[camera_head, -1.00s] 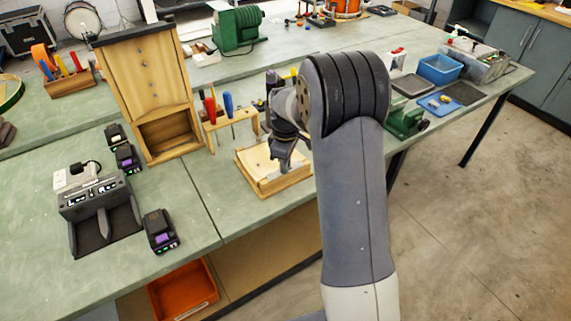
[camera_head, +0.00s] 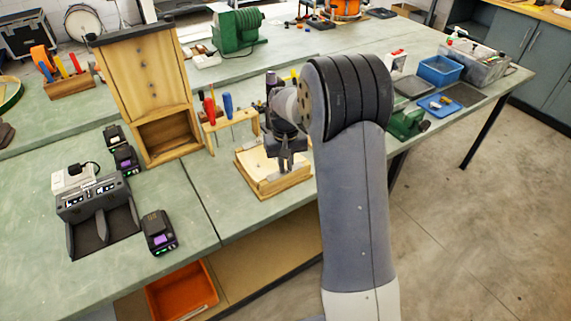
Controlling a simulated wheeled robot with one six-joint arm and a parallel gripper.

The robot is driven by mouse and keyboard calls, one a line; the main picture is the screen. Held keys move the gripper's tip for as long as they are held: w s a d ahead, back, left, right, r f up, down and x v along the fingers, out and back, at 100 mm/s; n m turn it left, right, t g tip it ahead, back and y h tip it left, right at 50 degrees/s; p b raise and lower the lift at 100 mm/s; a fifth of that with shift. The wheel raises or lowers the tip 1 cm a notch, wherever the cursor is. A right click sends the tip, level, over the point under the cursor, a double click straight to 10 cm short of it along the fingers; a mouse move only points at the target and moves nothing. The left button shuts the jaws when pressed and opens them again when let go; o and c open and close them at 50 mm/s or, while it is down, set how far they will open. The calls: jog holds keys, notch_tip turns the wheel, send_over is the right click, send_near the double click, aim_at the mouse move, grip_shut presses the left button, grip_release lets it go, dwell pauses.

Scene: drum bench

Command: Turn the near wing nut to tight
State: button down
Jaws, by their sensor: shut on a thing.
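My gripper (camera_head: 286,166) points down over the small wooden box (camera_head: 262,190) at the front of the green bench. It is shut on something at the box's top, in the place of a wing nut. The nut itself is too small and too covered by the fingers to make out. Whether it is the near nut or another, I cannot tell.
A wooden rack with red and blue screwdrivers (camera_head: 228,104) stands just behind the box. A tall wooden stand (camera_head: 150,90) is to the left. A charger (camera_head: 95,205) and black batteries (camera_head: 159,232) lie at front left. A green vise (camera_head: 406,124) is right of my arm.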

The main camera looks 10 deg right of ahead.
aim_at(286, 169)
jog(key=m, duration=0.5)
jog(key=shift+m, duration=0.3)
jog(key=m, duration=1)
jog(key=shift+r+m, duration=0.1)
jog(key=shift+m, duration=1.9)
jog(key=c, duration=1.5)
grip_release()
jog(key=shift+b, duration=0.3)
jog(key=shift+o, duration=0.2)
notch_tip(286, 169, up, 11)
jog(key=shift+b, duration=0.3)
